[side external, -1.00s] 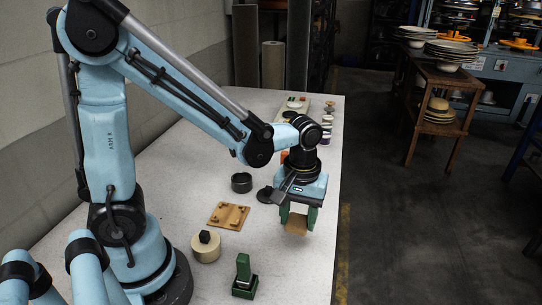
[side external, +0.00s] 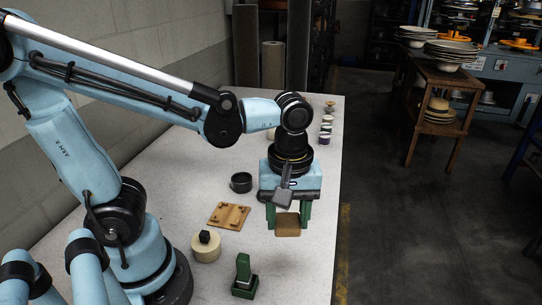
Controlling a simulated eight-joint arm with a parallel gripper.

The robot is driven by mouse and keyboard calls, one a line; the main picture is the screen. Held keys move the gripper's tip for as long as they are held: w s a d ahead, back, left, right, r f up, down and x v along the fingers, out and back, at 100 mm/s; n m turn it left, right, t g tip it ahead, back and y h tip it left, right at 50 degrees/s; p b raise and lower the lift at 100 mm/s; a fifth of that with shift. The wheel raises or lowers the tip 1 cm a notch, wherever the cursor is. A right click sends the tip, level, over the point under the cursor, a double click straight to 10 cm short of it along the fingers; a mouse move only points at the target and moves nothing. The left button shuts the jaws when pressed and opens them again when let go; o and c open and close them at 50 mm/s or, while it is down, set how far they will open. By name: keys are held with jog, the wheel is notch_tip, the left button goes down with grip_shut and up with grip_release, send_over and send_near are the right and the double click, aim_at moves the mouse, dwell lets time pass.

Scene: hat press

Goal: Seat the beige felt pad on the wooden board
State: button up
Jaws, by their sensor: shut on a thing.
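My gripper (side external: 288,218) is shut on a tan-brown flat piece (side external: 287,226), which looks like the beige felt pad. The piece hangs between the two green fingers, above the right side of the white table. The wooden board (side external: 229,215) lies flat on the table to the left of my gripper. It has small dark raised parts near its corners, and its middle is bare. The held pad is apart from the board. The pad's underside and far edge are hidden.
A round beige block with a black knob (side external: 206,246) stands in front of the board. A green stamp-like tool (side external: 244,277) stands at the front. A dark ring-shaped cup (side external: 241,182) sits behind the board. Several small items (side external: 326,128) line the table's far right edge.

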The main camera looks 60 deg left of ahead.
jog(key=a+f+n, duration=0.1)
jog(key=a+n, duration=0.7)
jog(key=a, duration=0.2)
jog(key=n, duration=0.7)
send_near(229, 215)
jog(key=shift+f, duration=2.65)
jog(key=shift+f, duration=0.55)
jog(key=o, duration=1.1)
jog(key=shift+r, duration=0.15)
